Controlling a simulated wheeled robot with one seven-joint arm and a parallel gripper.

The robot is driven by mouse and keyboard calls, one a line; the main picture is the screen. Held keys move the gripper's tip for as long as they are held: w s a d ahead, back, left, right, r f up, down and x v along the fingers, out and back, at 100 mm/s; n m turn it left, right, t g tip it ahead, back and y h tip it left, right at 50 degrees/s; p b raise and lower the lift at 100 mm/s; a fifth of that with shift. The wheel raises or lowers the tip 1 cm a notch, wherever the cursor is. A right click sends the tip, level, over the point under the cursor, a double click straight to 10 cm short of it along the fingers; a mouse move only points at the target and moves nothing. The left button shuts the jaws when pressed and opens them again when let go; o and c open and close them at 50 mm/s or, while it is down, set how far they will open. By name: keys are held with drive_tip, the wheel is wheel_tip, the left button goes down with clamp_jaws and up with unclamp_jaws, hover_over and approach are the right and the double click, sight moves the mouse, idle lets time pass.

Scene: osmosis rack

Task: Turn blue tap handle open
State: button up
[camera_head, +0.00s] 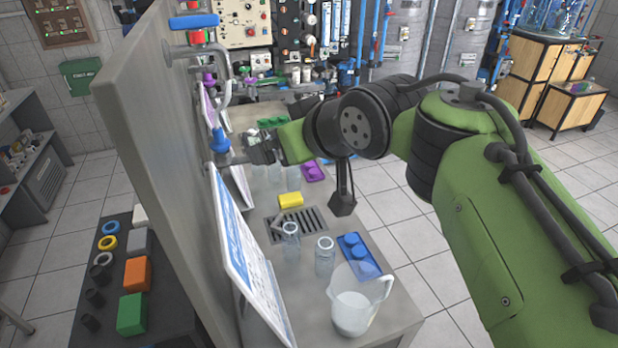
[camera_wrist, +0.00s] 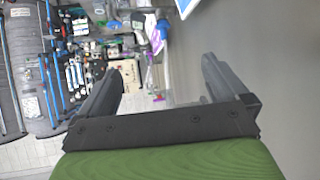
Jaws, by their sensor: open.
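A blue lever handle (camera_head: 193,21) lies level on top of a metal tap high on the grey panel, above a red part. A second blue tap knob (camera_head: 219,140) sits lower on the panel, on a curved spout. I cannot tell which of the two is the task's handle. My gripper (camera_head: 262,150) is just right of the lower knob and looks apart from it. In the wrist view my gripper (camera_wrist: 162,75) has its two dark fingers spread with nothing held between them. A small blue part (camera_wrist: 163,26) shows beyond the fingers there.
The upright grey panel (camera_head: 150,110) stands left of my gripper. Below is a bench with a yellow block (camera_head: 290,200), glass beakers (camera_head: 325,257), a jug (camera_head: 357,300), a blue tray (camera_head: 358,252) and a leaning white board (camera_head: 238,250).

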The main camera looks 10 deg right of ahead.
drive_tip(key=s+d+f+m+h, duration=0.1)
drive_tip(key=s+d+f, duration=0.1)
drive_tip(key=s+f, duration=0.1)
drive_tip(key=shift+s+d+f+g+h, duration=0.2)
drive_tip(key=shift+s+d+g+h, duration=0.2)
drive_tip(key=shift+s, duration=0.5)
drive_tip(key=s+d+f+m+g+h, duration=0.1)
drive_tip(key=s+d+f+m, duration=0.1)
drive_tip(key=s+d+f, duration=0.3)
drive_tip(key=s+d+f+m+g+h, duration=0.2)
drive_tip(key=s+d+f, duration=0.4)
drive_tip(key=s, duration=0.6)
wheel_tip(320, 180, down, 2)
drive_tip(key=shift+s+f+m+h, duration=0.15)
drive_tip(key=shift+s+m+h, duration=0.15)
drive_tip(key=shift+s+m, duration=0.1)
